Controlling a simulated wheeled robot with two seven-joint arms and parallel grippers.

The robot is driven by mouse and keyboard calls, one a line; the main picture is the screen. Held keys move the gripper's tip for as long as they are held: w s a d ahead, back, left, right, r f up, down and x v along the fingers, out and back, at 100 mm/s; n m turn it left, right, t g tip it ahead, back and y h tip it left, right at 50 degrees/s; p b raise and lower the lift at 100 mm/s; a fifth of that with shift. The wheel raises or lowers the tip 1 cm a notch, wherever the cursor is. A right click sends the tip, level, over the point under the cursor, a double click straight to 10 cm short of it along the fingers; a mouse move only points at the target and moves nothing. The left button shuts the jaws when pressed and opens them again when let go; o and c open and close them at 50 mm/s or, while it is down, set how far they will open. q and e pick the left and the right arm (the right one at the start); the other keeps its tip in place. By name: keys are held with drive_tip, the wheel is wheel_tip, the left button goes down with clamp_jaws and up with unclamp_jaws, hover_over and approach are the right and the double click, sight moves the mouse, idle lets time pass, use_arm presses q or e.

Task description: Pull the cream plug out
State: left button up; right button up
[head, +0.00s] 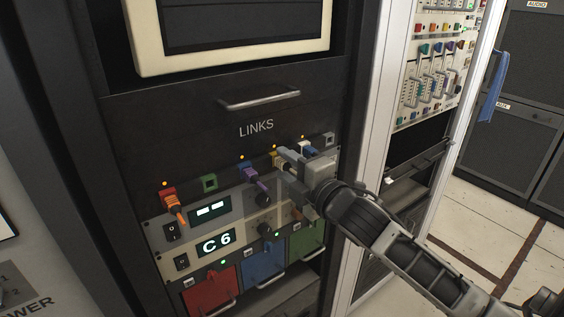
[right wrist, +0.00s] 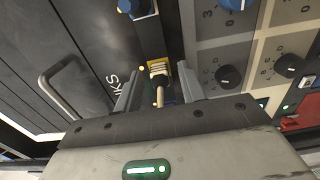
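The cream plug (right wrist: 159,82) sits in the yellow socket (right wrist: 156,66) in the right wrist view, with its pale body pointing back toward my gripper. In the head view the yellow socket (head: 276,156) shows just beyond my gripper, which partly hides the plug. My right gripper (head: 293,165) is at the row of plugs. In the right wrist view its two fingers (right wrist: 157,93) are apart, one on each side of the plug, with visible gaps. My left gripper is not in view.
Orange (head: 173,205) and purple (head: 256,178) plugs sit in the row to the left. A blue socket (head: 305,147) is close on the right. Knobs and a C6 display (head: 216,242) are below; a drawer handle (head: 259,101) is above.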

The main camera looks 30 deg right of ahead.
sight(290, 169)
clamp_jaws()
drive_tip(key=shift+s+d+p, duration=0.15)
drive_tip(key=shift+s, duration=1.35)
drive_tip(key=shift+s+d+p, duration=0.1)
drive_tip(key=shift+s+p, duration=0.05)
drive_tip(key=shift+s, duration=1.35)
